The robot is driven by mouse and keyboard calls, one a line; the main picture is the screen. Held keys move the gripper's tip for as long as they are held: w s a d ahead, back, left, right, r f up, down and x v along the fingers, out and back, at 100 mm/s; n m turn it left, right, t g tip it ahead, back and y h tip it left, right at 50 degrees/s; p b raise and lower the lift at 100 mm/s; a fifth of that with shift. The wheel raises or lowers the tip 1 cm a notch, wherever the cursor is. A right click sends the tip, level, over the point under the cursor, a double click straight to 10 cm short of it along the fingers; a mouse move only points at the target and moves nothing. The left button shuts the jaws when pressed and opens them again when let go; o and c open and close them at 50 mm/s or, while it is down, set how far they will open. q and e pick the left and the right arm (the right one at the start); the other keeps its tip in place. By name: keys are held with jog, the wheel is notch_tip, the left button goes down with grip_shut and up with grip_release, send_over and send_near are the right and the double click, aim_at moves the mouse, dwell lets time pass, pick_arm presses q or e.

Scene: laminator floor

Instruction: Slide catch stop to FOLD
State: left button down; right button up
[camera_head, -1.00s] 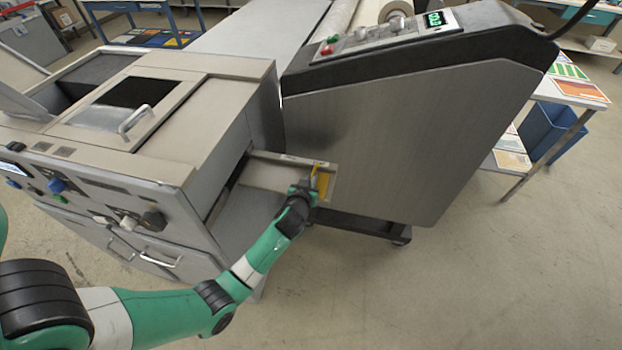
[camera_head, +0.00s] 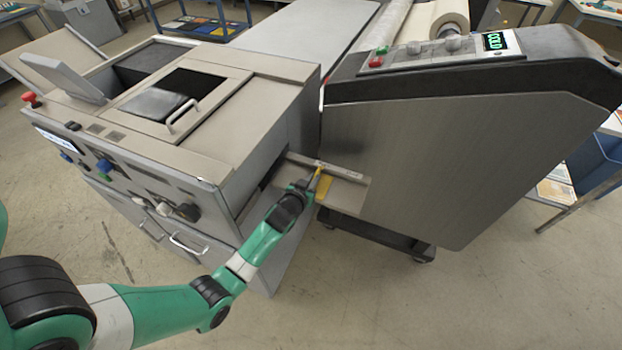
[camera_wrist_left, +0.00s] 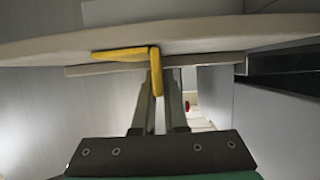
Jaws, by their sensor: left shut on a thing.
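The catch stop is a yellow piece (camera_head: 323,183) on the small side tray (camera_head: 346,175) that sticks out from the right side of the grey machine (camera_head: 215,130). My left gripper (camera_head: 312,187) is at the tray and shut on the catch stop. In the left wrist view the yellow stop (camera_wrist_left: 157,75) has an arm lying along the tray's edge (camera_wrist_left: 205,60) and a tab hanging down at the gripper's fingers (camera_wrist_left: 160,100). The FOLD marking cannot be read in these views. My right gripper is not in view.
A large grey laminator (camera_head: 450,150) with a sloping black top stands close to the right of the tray. Knobs (camera_head: 186,211) and drawer handles (camera_head: 188,245) stick out from the grey machine's front. The floor in front (camera_head: 400,310) is clear.

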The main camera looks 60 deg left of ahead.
pick_arm(q)
jog(key=c, duration=1)
grip_release()
jog(key=shift+s+a, duration=0.25)
jog(key=shift+o, duration=0.2)
jog(key=shift+d, duration=0.1)
jog(key=shift+r, duration=0.1)
jog(key=p+v, duration=0.2)
jog(key=v, duration=0.9)
jog(key=shift+s+d+p, duration=0.2)
jog(key=shift+p, duration=0.2)
jog(key=shift+w, duration=0.1)
